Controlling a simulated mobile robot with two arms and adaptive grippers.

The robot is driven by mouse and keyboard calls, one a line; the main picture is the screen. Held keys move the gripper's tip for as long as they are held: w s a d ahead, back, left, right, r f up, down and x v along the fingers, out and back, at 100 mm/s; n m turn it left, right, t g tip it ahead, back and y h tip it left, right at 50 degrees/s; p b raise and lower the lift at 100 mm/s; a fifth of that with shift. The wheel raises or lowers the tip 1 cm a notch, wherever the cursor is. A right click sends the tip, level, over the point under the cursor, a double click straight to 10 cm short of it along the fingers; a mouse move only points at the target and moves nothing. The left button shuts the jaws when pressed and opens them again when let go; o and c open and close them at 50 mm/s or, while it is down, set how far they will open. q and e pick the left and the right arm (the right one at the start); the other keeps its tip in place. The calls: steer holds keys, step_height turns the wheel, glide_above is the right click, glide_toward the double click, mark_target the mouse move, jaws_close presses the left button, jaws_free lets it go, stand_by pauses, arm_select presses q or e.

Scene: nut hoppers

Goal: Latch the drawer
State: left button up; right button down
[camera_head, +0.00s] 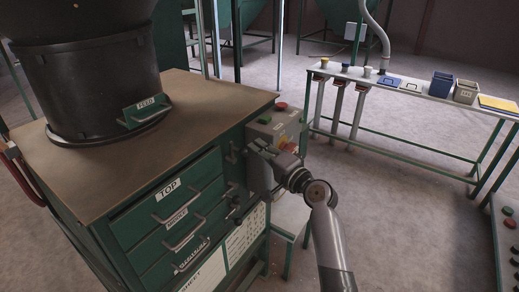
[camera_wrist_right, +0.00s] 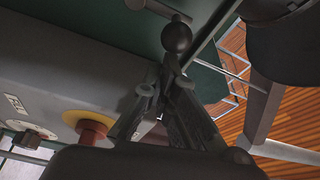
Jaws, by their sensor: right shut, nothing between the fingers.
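The green cabinet (camera_head: 130,232) holds a stack of drawers with bar handles. The top drawer (camera_head: 188,190) is labelled TOP, with more labelled drawers below it; all look closed or nearly so. Small dark latch parts (camera_head: 235,203) show on the cabinet front, right of the drawers; their exact position is unclear. My right gripper (camera_head: 259,150) is at the cabinet's right front corner, in front of the control box. In the right wrist view, my right gripper (camera_wrist_right: 168,82) is shut and empty, its tips just below a black ball knob (camera_wrist_right: 176,37); contact is unclear. My left gripper is out of view.
The grey control box (camera_head: 280,128) with a red button (camera_head: 281,106) is close to my right gripper. A yellow-collared red button (camera_wrist_right: 88,125) is beside the fingers in the wrist view. A black hopper (camera_head: 85,85) stands on the cabinet top. A bench (camera_head: 430,92) with bins stands at right, beyond open floor.

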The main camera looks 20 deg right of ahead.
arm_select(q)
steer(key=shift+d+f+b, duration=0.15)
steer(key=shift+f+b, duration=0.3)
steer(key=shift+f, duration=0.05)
arm_select(e)
steer(key=shift+s+a+n, duration=0.1)
steer(key=shift+n, duration=0.3)
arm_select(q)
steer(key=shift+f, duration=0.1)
